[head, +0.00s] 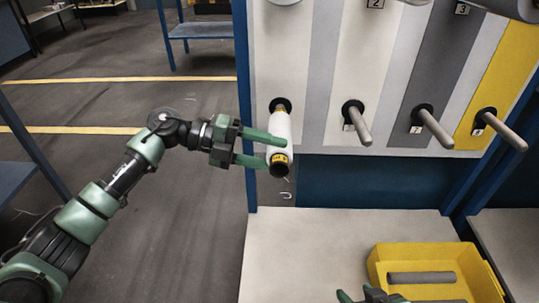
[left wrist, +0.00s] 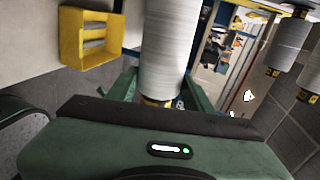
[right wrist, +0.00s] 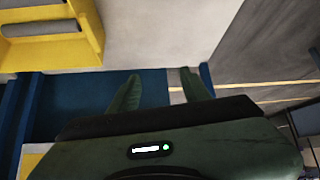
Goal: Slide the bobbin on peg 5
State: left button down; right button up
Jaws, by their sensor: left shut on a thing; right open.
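A white bobbin (head: 281,128) with a yellow and black end stands out from the leftmost lower place of the rack board, in front of a black flange (head: 280,104). My left gripper (head: 264,149) is shut on the bobbin, one finger above the other, near its front end. The bobbin also fills the middle of the left wrist view (left wrist: 171,45). The peg at this place and any number label are hidden, so I cannot tell how far the bobbin is on it. My right gripper (right wrist: 160,88) is open and empty, low at the bottom edge of the head view.
Several bare grey pegs, including one just to the right (head: 358,124), stick out along the lower row. Other bobbins hang in the upper row (head: 510,8). A yellow bin (head: 377,262) holding grey rods stands on the pale table (head: 300,255), whose left part is clear.

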pick_arm(q)
jog(key=shift+w, duration=0.65)
jog(key=shift+w+b, duration=0.1)
jog(key=shift+b, duration=0.2)
pick_arm(e)
jog(key=w+r+t, duration=0.1)
jog(key=w+a+r, duration=0.1)
jog(key=w, duration=0.1)
jog(key=shift+t+y, duration=0.3)
jog(key=shift+t, duration=0.1)
pick_arm(q)
jog(key=shift+w, duration=0.35)
jog(key=c, duration=0.5)
grip_release()
pick_arm(e)
jog(key=shift+w+a+r+t, duration=0.25)
jog(key=shift+w+r+t, duration=0.3)
jog(key=shift+r, duration=0.1)
pick_arm(q)
jog(key=shift+f, duration=0.1)
